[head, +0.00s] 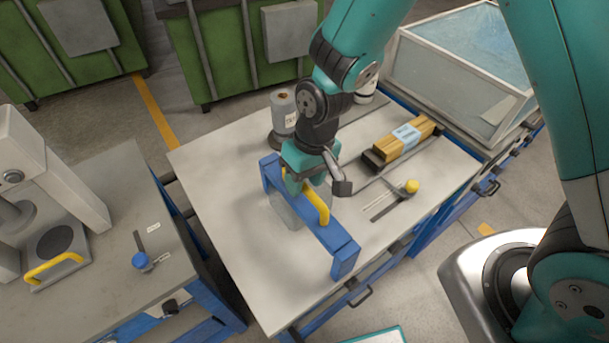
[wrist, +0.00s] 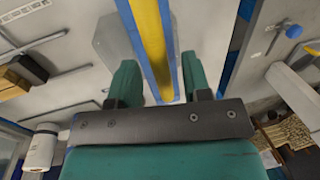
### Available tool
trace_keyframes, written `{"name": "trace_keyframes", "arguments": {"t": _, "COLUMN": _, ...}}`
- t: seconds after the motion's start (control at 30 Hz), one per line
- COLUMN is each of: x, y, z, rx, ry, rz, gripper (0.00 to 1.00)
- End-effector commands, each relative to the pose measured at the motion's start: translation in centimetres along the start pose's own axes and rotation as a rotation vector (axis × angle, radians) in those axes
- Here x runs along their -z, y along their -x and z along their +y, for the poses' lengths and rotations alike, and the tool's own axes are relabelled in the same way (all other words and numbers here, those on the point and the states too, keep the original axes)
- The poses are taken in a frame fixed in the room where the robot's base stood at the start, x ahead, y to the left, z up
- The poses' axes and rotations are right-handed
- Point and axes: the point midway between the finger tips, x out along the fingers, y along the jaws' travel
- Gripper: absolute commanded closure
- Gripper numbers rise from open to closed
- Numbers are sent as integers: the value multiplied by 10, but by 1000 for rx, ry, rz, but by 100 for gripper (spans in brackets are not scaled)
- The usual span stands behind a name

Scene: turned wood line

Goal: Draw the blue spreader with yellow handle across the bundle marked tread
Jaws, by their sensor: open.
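The blue spreader (head: 335,236) stands on the grey-white table, a long blue bar on end legs with a yellow handle (head: 318,204) on top. My gripper (head: 300,186) is at the handle, its fingers pointing down. In the wrist view the yellow handle (wrist: 150,35) runs between the two teal fingers of my gripper (wrist: 161,80), with gaps at both sides; the fingers are open. The wood bundle (head: 402,141) lies apart from the spreader, farther back right, with a pale blue label too small to read. My arm hides part of the spreader.
A grey canister (head: 284,110) stands at the table's back left. A yellow-knobbed tool (head: 410,187) lies right of the spreader. A glass-sided case (head: 460,65) stands beyond the bundle. A press (head: 40,190) occupies the left bench. The table's front left is clear.

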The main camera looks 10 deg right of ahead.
Motion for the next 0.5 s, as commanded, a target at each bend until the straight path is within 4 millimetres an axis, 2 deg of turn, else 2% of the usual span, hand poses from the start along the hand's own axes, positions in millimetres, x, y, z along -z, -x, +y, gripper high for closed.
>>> {"name": "trace_keyframes", "arguments": {"t": 0.27, "x": 0, "y": -2, "z": 0, "rx": 0, "ry": 0, "rz": 1, "gripper": 56}}
{"name": "trace_keyframes", "arguments": {"t": 0.3, "x": 0, "y": -2, "z": 0, "rx": 0, "ry": 0, "rz": 1, "gripper": 58}}
{"name": "trace_keyframes", "arguments": {"t": 0.5, "x": 0, "y": -2, "z": 0, "rx": 0, "ry": 0, "rz": 0, "gripper": 100}}
